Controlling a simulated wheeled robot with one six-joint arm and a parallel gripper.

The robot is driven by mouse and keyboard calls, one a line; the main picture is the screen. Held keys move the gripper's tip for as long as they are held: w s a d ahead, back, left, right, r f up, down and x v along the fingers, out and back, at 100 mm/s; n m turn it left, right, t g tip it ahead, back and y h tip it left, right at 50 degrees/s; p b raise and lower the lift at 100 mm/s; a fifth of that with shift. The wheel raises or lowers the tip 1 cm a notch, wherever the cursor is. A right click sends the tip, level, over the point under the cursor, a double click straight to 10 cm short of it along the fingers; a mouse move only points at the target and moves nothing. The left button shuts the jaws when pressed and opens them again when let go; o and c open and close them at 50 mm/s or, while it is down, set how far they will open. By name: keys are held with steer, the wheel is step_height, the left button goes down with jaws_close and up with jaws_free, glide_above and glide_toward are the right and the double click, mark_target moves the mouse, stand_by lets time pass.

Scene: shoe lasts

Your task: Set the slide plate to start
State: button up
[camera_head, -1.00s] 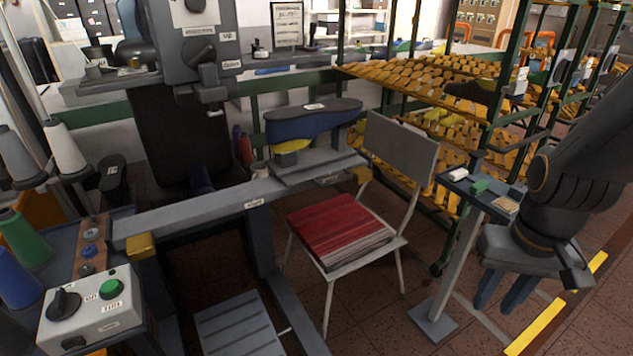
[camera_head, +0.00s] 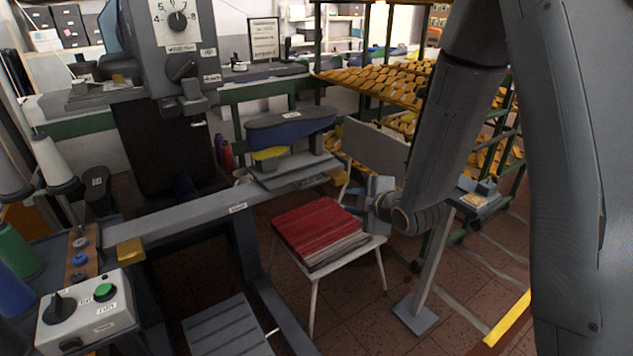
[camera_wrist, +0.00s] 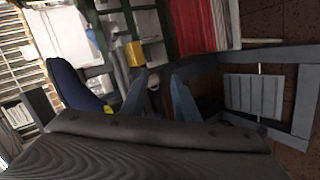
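The slide plate (camera_head: 296,173) is a grey plate near the right end of the long grey rail (camera_head: 190,222). A dark blue shoe last (camera_head: 290,131) with a yellow part stands above it. The last also shows at the left of the wrist view (camera_wrist: 75,85). A small label (camera_head: 238,208) is on the rail's front, left of the plate; its text is too small to read. My gripper (camera_head: 372,195) is right of the plate, apart from it, by the chair. In the wrist view its two fingers (camera_wrist: 159,76) are apart with nothing seen held between them.
A chair with a red stack (camera_head: 318,232) stands in front of the rail's right end. A control box (camera_head: 85,310) and yellow block (camera_head: 130,250) are at the left. A machine head (camera_head: 175,45) rises above. A small stand (camera_head: 478,197) and shelves of lasts are right.

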mark_target(318, 184)
steer(key=w+a+n+y+p, duration=0.1)
steer(key=w+a, duration=0.1)
steer(key=a, duration=0.1)
steer(key=w+a+n+t+y, duration=0.1)
steer(key=w+a+n, duration=0.1)
steer(key=a, duration=0.1)
steer(key=w+a+n+t+y+p, duration=0.1)
steer(key=w+a+n+y, duration=0.1)
steer(key=w+a, duration=0.1)
steer(key=shift+w+a+r+p, duration=0.1)
steer(key=shift+a+r+p, duration=0.2)
steer(key=shift+r, duration=0.05)
jaws_close()
